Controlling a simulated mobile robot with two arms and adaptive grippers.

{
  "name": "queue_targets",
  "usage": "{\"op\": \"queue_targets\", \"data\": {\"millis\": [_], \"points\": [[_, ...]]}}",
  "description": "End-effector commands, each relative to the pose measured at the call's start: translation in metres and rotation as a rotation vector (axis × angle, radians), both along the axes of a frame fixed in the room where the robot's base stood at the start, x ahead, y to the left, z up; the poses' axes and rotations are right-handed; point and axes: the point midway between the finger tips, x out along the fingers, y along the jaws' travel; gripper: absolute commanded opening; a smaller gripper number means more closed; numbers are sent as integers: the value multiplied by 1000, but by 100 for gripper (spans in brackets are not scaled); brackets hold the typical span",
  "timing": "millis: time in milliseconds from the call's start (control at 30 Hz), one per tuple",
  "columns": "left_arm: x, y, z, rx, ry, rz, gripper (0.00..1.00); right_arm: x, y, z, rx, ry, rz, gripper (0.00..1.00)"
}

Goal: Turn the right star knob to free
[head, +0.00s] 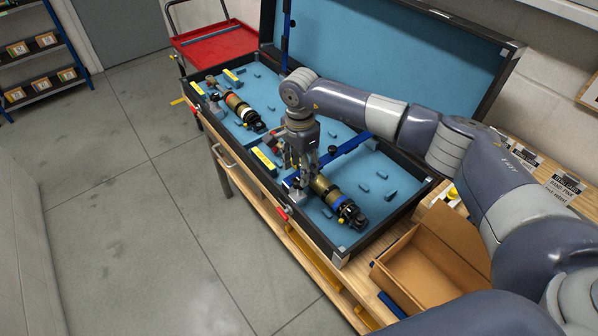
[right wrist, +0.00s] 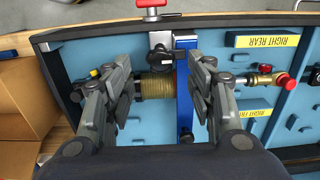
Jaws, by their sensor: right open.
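A black star knob (right wrist: 160,60) shows in the right wrist view at the near end of a blue clamp bar (right wrist: 185,85), beside a gold-coloured shock absorber (right wrist: 154,86). My right gripper (right wrist: 165,68) is open, with its fingers on either side of the knob and bar; contact cannot be told. In the head view my right gripper (head: 302,178) points down over the near end of the blue bar (head: 345,147) and hides the star knob. The shock absorber (head: 345,211) lies in the blue case insert to its right. My left gripper is not in view.
The open black case (head: 341,256) stands on a wooden bench, with a red-handled latch (head: 283,212) at its front edge. A second shock absorber (head: 240,108) lies further left in it. An open cardboard box (head: 418,273) is at the right. A yellow RIGHT REAR label (right wrist: 270,41) is nearby.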

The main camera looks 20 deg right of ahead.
Motion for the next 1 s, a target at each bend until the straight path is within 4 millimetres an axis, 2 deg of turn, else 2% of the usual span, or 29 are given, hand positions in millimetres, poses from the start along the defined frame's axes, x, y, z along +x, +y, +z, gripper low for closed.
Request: {"op": "queue_targets", "data": {"millis": [100, 300, 633, 833, 1000], "points": [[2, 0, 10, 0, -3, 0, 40, -1, 1, -18, 0, 3, 0, 51], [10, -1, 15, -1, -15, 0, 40, 0, 1, -38, 1, 0, -1, 51], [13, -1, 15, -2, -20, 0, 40, 0, 1, -42, 3, -1, 0, 51], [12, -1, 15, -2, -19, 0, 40, 0, 1, -42, 3, -1, 0, 7], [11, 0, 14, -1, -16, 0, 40, 0, 1, -42, 3, -1, -2, 7]]}}
